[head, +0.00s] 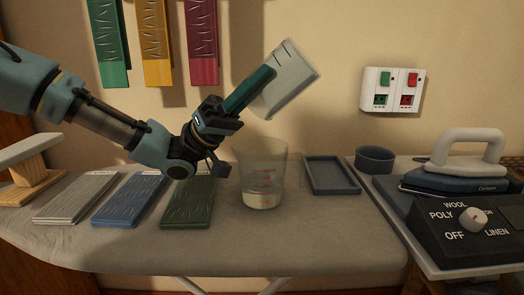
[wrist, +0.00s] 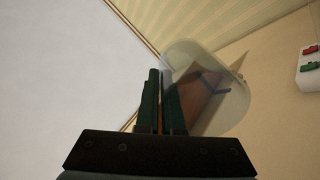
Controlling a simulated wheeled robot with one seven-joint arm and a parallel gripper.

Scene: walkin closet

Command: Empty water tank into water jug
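A pale translucent water tank (head: 290,80) is held up and tilted above the ironing board. It also shows in the wrist view (wrist: 220,95), to the right of the fingers. My gripper (head: 262,80) is shut on the tank's near edge; dark green finger-like parts also show in the wrist view (wrist: 161,100). The clear water jug (head: 264,172) stands upright on the board, below the gripper and tank. It has red marks and a little clear liquid at the bottom. The tank's contents cannot be made out.
Grey (head: 76,198), blue (head: 128,200) and green (head: 188,203) folded cloths lie left of the jug. An empty tray (head: 332,175), a round dark bowl (head: 375,159), an iron (head: 462,170) and a dial box (head: 470,228) are at right. The board's front is clear.

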